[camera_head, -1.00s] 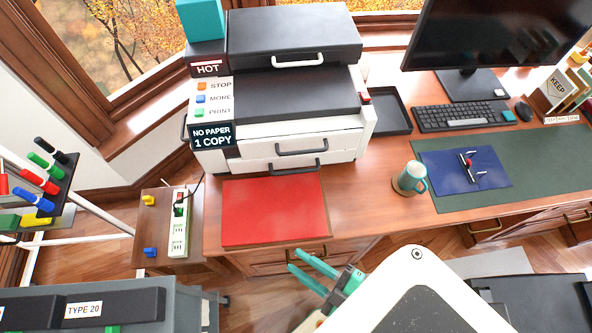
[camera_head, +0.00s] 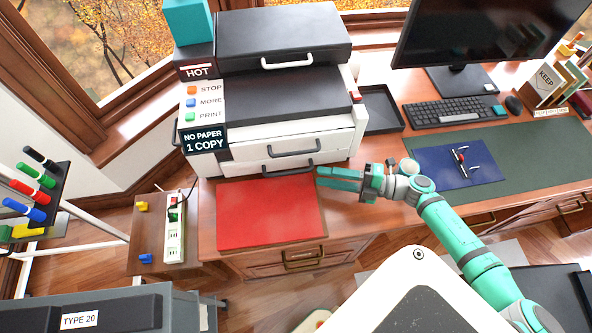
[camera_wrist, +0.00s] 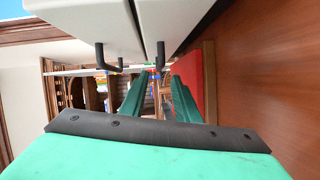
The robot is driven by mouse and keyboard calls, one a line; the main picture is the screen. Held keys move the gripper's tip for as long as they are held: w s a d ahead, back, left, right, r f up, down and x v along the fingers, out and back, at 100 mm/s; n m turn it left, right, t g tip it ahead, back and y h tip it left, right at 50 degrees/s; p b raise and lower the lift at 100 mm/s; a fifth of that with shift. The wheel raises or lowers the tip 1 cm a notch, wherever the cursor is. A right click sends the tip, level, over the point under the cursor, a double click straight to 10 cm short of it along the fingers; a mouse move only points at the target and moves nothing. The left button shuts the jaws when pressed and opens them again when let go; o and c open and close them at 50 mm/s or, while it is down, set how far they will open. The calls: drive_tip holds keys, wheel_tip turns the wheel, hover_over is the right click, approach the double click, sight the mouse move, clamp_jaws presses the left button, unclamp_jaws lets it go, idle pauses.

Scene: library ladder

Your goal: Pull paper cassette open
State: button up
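The white and black printer (camera_head: 285,125) stands on the desk, with two white drawer fronts low on its front. The upper drawer has a dark handle (camera_head: 290,148), and the lower one has a dark handle (camera_head: 287,171) just above the desk. No label shows which is the paper cassette. Both drawers look shut. My gripper (camera_head: 319,177) is right of the lower handle, pointing left along the printer front, apart from it. In the wrist view my green fingers (camera_wrist: 162,76) are open and empty. The lower handle (camera_wrist: 161,56) lines up with their gap but sits nearer the printer.
A red mat (camera_head: 268,212) lies on the desk below the drawers, close under my fingers. A blue pad (camera_head: 462,166), keyboard (camera_head: 455,113) and monitor are to the right. A side table (camera_head: 150,232) stands left.

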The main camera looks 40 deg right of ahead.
sight(293, 171)
drive_tip(key=x, duration=1)
drive_tip(key=shift+a, duration=0.15)
clamp_jaws()
